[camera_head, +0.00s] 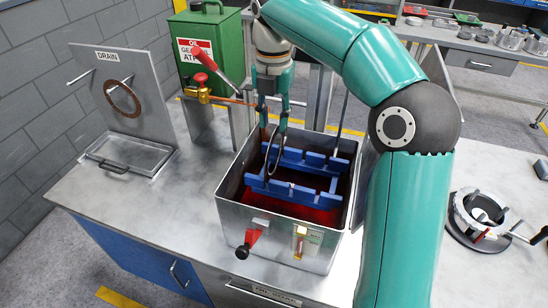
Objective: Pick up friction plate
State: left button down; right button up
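A dark, thin friction plate (268,164) stands upright, seen nearly edge-on, at the blue rack (319,160) inside the metal tank (232,207). A second, brown ring-shaped plate (110,90) hangs on the grey panel marked DRAIN (140,78). My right gripper (273,124) points down over the tank's left part. Its two fingers are apart, with the dark plate's upper edge around or between them; contact cannot be told. My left gripper is out of view.
Dark red liquid (310,212) lies in the tank. A red-handled lever and brass valve (203,88) stand close left of the gripper, before a green can (222,40). A drain tray (125,153) sits left. A round fixture (478,222) stands right. The bench's left front is clear.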

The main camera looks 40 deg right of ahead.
aim_at(275, 136)
jog(key=shift+d+f, duration=0.15)
jog(key=shift+f, duration=2.55)
grip_shut()
jog(key=shift+s, duration=0.1)
